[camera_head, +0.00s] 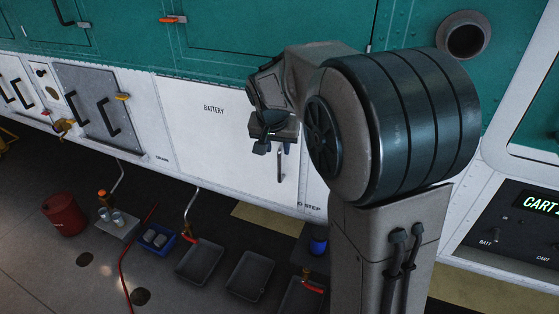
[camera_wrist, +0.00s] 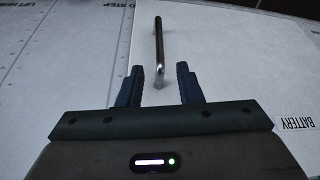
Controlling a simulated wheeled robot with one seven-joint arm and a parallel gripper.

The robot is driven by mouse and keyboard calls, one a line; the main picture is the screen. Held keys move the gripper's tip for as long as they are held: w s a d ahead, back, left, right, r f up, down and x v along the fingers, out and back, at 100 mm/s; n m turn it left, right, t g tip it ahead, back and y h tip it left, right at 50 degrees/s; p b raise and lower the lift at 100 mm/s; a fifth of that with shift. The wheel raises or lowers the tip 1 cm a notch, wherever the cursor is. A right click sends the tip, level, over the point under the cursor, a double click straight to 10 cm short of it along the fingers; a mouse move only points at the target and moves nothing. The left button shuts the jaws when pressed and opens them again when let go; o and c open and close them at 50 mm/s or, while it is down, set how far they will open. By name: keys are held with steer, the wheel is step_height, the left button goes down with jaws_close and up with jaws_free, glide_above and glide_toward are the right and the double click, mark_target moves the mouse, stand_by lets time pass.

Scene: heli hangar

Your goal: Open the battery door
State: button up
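The battery door (camera_head: 225,140) is a white panel marked "BATTERY" on the lower side of the helicopter. It looks closed, flush with the panels around it. Its metal bar handle (camera_head: 281,165) stands upright near its right edge, below my gripper (camera_head: 273,145). In the wrist view the door (camera_wrist: 235,70) fills the right side, and the handle (camera_wrist: 158,55) runs away from the camera. My gripper (camera_wrist: 157,85) is open, with its two dark fingers apart on either side of the handle's near end. I cannot tell whether the fingers touch the handle. My arm hides part of the door's right side.
A grey panel with black handles (camera_head: 100,105) is to the left. Several grey trays (camera_head: 200,262), a blue bin (camera_head: 158,237) and a red bucket (camera_head: 63,213) stand on the floor below. A cart panel (camera_head: 515,225) is at the right.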

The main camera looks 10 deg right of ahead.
mark_target(280, 163)
steer(key=p+x, duration=0.1)
steer(key=x, duration=0.8)
steer(key=shift+f, duration=0.15)
jaws_close()
